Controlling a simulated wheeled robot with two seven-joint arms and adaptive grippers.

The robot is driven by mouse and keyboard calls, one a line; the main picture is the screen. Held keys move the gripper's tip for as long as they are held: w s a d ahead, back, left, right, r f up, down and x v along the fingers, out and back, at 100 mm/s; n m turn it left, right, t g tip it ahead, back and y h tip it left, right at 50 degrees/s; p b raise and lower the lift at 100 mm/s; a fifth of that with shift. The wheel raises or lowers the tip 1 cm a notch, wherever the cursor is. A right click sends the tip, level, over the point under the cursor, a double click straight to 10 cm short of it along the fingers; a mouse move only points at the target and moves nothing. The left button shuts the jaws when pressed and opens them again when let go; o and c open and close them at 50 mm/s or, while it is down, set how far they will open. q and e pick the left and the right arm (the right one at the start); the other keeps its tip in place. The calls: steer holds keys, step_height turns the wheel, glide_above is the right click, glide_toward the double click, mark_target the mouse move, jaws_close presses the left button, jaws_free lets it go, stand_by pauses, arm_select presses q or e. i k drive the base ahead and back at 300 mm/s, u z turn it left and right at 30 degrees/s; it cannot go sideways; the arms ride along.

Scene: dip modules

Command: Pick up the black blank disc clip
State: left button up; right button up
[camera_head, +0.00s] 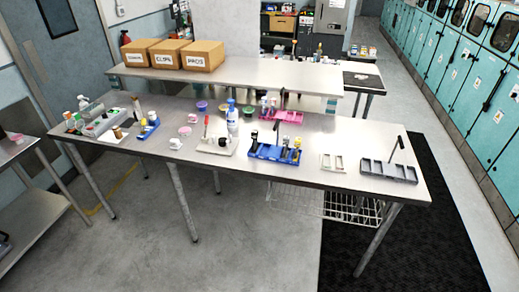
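A long metal table (190,165) carries many small items. I cannot single out the black blank disc clip for certain at this size. A small dark round piece (223,141) sits on a light grey board (205,149) near the middle of the table. Dark upright pieces (254,137) stand at the left end of a blue compartment tray (272,154), beside some yellow ones. A dark grey compartment tray (388,171) at the right end has a dark upright handle-like part (396,147). Neither of my grippers is in view.
A blue and white bottle (232,118) stands behind the board. White cups, coloured bowls, a pink tray (281,116) and a small pale tray (333,163) share the tabletop. A back table holds cardboard boxes (203,57). Bare metal shows between items.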

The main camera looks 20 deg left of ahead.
mark_target(254, 134)
steer(key=z, duration=0.8)
steer(key=i, duration=0.9)
steer(key=u, duration=2)
